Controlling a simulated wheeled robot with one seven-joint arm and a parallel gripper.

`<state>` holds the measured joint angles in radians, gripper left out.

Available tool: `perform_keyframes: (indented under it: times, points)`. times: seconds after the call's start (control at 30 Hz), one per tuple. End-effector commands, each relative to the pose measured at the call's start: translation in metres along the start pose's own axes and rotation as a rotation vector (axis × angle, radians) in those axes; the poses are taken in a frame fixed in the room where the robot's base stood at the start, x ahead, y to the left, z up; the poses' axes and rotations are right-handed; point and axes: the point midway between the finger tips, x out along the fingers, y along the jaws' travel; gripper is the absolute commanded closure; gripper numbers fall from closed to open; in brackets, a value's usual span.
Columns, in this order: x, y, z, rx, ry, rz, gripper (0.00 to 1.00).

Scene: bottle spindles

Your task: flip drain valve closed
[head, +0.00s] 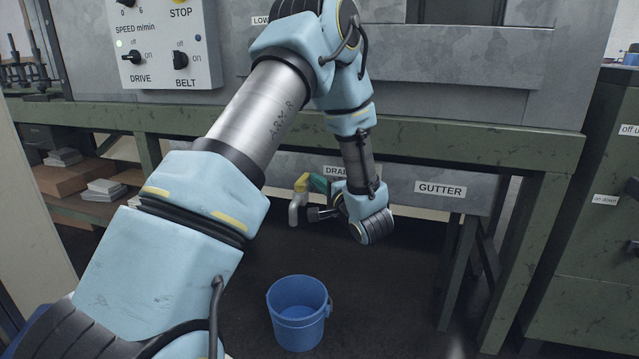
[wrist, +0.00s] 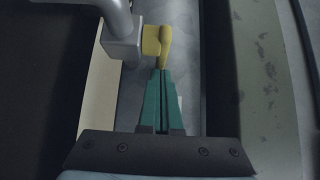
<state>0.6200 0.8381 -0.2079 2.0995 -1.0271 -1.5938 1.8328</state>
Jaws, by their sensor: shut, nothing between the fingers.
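The drain valve's yellow lever (head: 301,183) sits at the top of a grey valve body and spout (head: 296,209), under the partly hidden "DRAIN" label (head: 336,171). In the wrist view the yellow lever (wrist: 164,46) lies just beyond my fingertips, beside the grey valve body (wrist: 121,48). My gripper (head: 311,181) has teal fingers, pressed together with nothing between them. In the wrist view the fingertips (wrist: 161,71) meet the near end of the lever in the picture; I cannot tell whether they touch it. My arm hides part of the area around the valve.
A blue bucket (head: 297,315) stands on the dark floor below the valve. A green frame beam (head: 470,148) runs above the gutter panel (head: 440,190). A control panel (head: 165,45) is at upper left. A green cabinet (head: 590,240) stands at right.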

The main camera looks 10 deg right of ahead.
Motion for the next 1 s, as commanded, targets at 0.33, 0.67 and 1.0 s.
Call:
perform_keyframes:
  times: [0.33,0.67,1.0]
  points:
    - [0.007,-0.005,-0.003,0.0,-0.242,-0.004,1.0]
    - [0.012,-0.001,-0.002,0.002,-0.403,0.0,1.0]
    - [0.012,0.0,-0.002,0.001,-0.404,0.0,1.0]
